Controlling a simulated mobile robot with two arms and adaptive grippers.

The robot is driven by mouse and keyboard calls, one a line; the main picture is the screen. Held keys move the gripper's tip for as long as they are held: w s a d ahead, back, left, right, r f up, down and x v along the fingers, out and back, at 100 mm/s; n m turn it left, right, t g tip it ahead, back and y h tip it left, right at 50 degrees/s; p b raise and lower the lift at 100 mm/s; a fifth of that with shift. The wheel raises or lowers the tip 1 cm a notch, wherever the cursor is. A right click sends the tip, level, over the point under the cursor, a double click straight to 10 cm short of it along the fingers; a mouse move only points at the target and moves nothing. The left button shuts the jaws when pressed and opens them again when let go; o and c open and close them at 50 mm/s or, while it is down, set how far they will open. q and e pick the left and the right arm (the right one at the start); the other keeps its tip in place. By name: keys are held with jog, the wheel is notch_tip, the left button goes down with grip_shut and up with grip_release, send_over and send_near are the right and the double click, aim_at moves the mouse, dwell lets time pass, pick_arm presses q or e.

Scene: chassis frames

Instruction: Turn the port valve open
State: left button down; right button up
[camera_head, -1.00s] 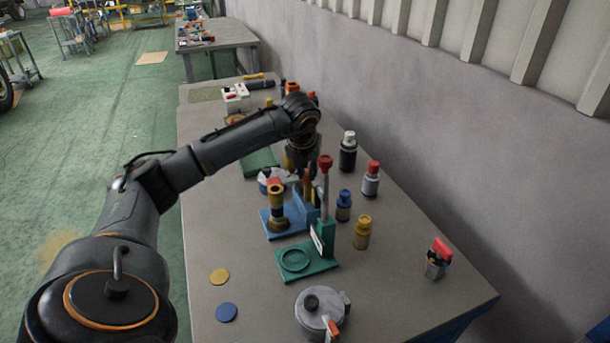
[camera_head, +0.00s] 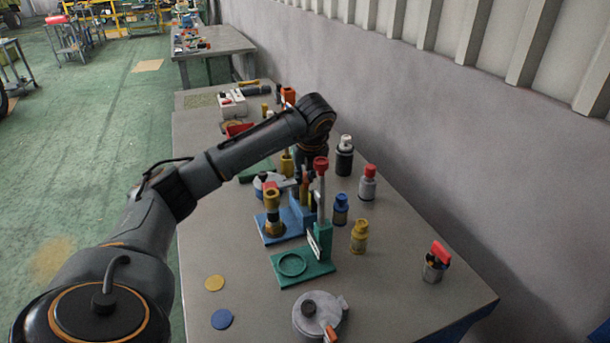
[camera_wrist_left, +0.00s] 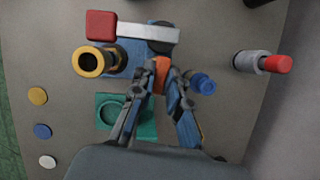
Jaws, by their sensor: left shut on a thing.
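A blue stand (camera_head: 268,236) with an upright brass cylinder (camera_head: 273,211) stands mid-table; the cylinder shows as a yellow ring (camera_wrist_left: 90,62) in the left wrist view. Beside it is a green stand (camera_head: 288,270) with a round recess and a red-topped upright lever (camera_head: 321,190). My left gripper (camera_wrist_left: 160,78) points down over the blue stand, shut on a small orange piece (camera_wrist_left: 161,72). I cannot tell for sure whether this piece is the port valve's handle. The head view mostly hides the fingertips behind the stands. My right gripper is not in view.
A blue bottle (camera_head: 341,209), a yellow bottle (camera_head: 359,236) and a red-capped grey bottle (camera_head: 367,183) stand to the right. A grey round pot (camera_head: 312,313) is at the front. Yellow and blue discs (camera_head: 222,319) lie front left. The front right table is mostly clear.

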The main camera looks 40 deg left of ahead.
pick_arm(q)
jog(key=shift+r, duration=0.15)
jog(key=c, duration=1.3)
grip_release()
jog(key=v, duration=1.2)
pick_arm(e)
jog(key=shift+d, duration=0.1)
